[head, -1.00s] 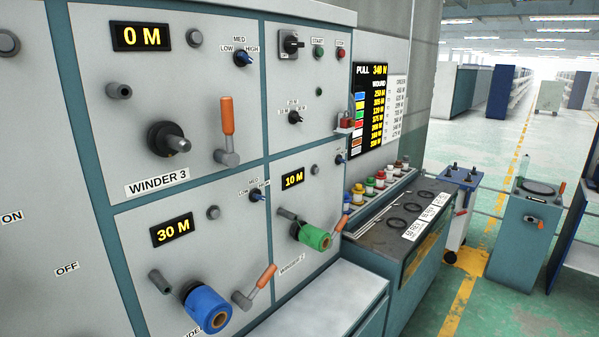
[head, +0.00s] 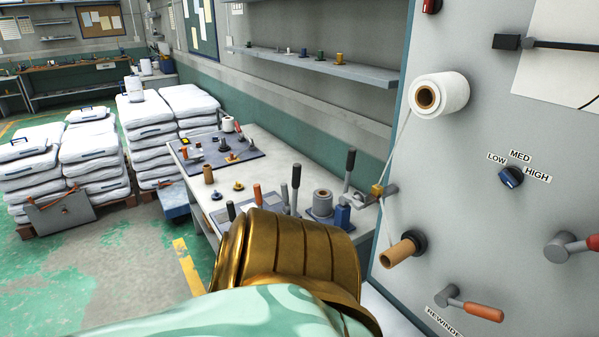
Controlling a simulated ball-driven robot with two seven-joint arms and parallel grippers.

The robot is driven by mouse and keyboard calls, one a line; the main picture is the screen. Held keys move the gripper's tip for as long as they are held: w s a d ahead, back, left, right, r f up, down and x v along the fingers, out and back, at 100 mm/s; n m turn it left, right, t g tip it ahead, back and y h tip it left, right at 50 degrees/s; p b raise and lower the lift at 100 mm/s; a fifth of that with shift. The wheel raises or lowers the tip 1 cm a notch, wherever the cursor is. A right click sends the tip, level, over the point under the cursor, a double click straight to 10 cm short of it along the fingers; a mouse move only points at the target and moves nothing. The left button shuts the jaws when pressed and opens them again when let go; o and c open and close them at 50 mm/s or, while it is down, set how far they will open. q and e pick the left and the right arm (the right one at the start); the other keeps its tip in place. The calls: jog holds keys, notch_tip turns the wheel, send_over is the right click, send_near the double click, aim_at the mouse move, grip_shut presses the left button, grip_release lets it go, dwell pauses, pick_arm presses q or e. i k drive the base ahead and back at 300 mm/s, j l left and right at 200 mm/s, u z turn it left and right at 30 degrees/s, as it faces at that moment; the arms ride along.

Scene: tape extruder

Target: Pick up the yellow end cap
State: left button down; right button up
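A row of small knob-shaped pieces in different colours stands on the grey wall shelf (head: 310,64). The yellow one (head: 340,58) is at the right end of the row and looks like an end cap. Small yellowish pieces also lie on the bench, one at the front (head: 238,186) and one on the dark mat (head: 232,157); they are too small to tell what they are. Neither gripper shows. A bronze and mint-green part of my own arm fills the bottom middle and hides part of the bench.
The workbench (head: 205,195) holds tools, upright handles and a grey roll (head: 322,203). A machine panel (head: 470,200) with a white tape roll (head: 440,95) and a brown core (head: 402,249) stands close at right.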

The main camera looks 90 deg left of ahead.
aim_at(238, 186)
jog(key=u, duration=3.25)
